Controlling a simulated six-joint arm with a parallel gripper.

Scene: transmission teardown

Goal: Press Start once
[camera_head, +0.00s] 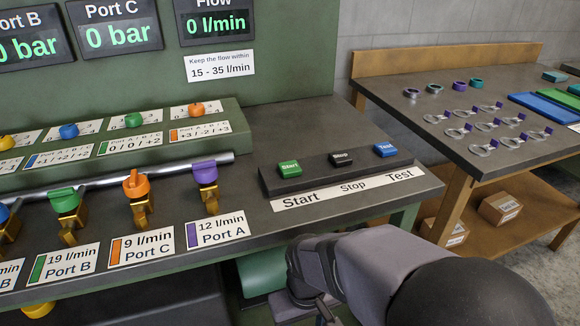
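The green Start button (289,168) is at the left end of a dark raised button strip (308,178) on the bench. A black Stop button (341,158) sits in the middle and a blue Test button (385,149) at the right end. A white label strip (347,189) in front reads Start, Stop, Test. My arm comes in from the lower right, in front of and below the bench edge. It bends down out of the picture near the bottom middle. My gripper's fingers cannot be made out, and nothing of mine touches the buttons.
Several coloured valve handles, including a purple one (204,172) and an orange one (136,185), stand on a pipe at left. The displays above read 0 bar and 0 l/min (215,23). A side table (395,102) with rings and trays stands right. Space above the buttons is clear.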

